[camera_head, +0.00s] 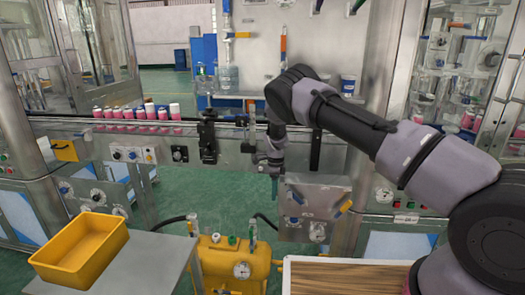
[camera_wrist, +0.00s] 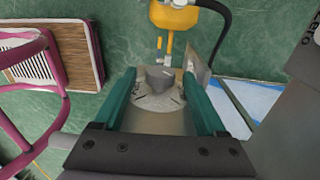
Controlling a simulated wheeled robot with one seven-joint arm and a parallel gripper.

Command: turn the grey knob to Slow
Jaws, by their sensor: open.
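The grey knob (camera_wrist: 159,78) shows in the wrist view, on a round grey dial plate with dark marks around it. The marks are too small to read, so I cannot tell its setting. My gripper (camera_wrist: 159,74) is open, its two green fingers on either side of the knob with gaps showing. I cannot tell how far above the knob the fingertips are. In the head view my gripper (camera_head: 274,188) points down just left of a metal control box (camera_head: 318,205). I cannot make out the grey knob in that view.
A yellow tank (camera_head: 235,266) with a gauge and black hoses stands below my gripper. A yellow bin (camera_head: 82,249) sits on a metal table at left. A wooden-topped surface (camera_head: 345,278) is at front right. The conveyor (camera_head: 100,127) carries several pink and white cans.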

